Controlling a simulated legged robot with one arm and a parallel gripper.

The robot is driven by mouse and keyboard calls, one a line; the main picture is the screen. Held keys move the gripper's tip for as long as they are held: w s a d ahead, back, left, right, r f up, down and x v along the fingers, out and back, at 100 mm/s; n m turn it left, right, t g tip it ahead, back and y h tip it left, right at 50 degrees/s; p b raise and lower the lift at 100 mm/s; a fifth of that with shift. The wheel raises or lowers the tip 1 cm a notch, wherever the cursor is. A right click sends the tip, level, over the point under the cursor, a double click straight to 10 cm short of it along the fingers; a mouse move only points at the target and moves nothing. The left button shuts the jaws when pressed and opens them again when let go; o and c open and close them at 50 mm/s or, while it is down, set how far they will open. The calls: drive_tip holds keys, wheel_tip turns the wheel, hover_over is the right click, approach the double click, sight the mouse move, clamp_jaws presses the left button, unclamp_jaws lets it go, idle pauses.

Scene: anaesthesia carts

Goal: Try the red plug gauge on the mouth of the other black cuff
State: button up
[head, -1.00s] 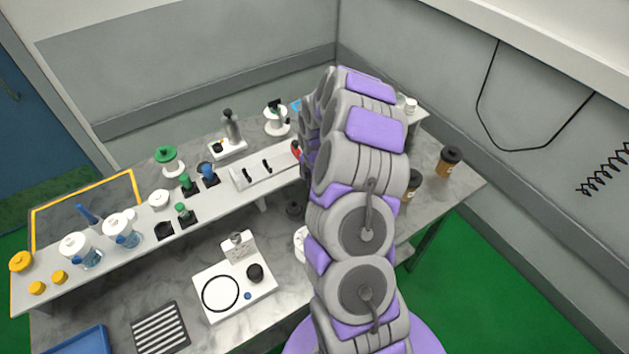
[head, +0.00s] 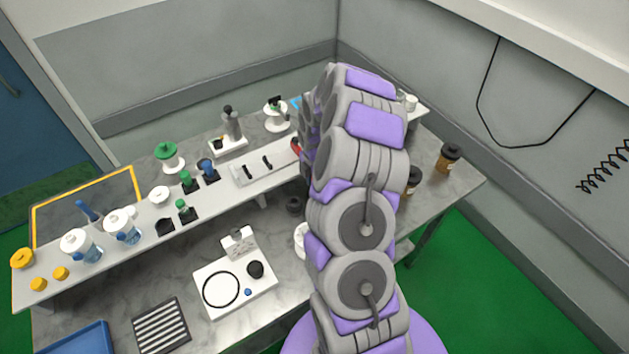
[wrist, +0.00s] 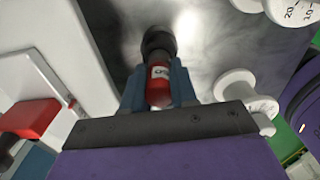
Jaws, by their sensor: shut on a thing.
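In the wrist view my gripper (wrist: 158,92) is shut on the red plug gauge (wrist: 160,84), which has a white label band. A round black cuff (wrist: 158,41) lies straight beyond the gauge's far end. The two overlap in this view, and I cannot tell whether they touch. In the head view a black cuff (head: 294,205) sits on the grey worktop just left of my arm. Another black round piece (head: 255,269) stands on the white board (head: 236,302). My gripper and the gauge are hidden behind my arm in the head view.
A raised shelf (head: 105,252) with jars and bottles runs along the worktop. A white spool (wrist: 236,85) stands right of my gripper, and a red block (wrist: 30,118) is at left. Brown jars (head: 449,158) stand on the right end. A striped tray (head: 160,327) lies at front.

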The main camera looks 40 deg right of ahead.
drive_tip(key=shift+f, duration=1)
idle(2.1)
drive_tip(key=shift+r, duration=0.15)
drive_tip(key=shift+r+p, duration=1)
drive_tip(key=shift+r, duration=2.4)
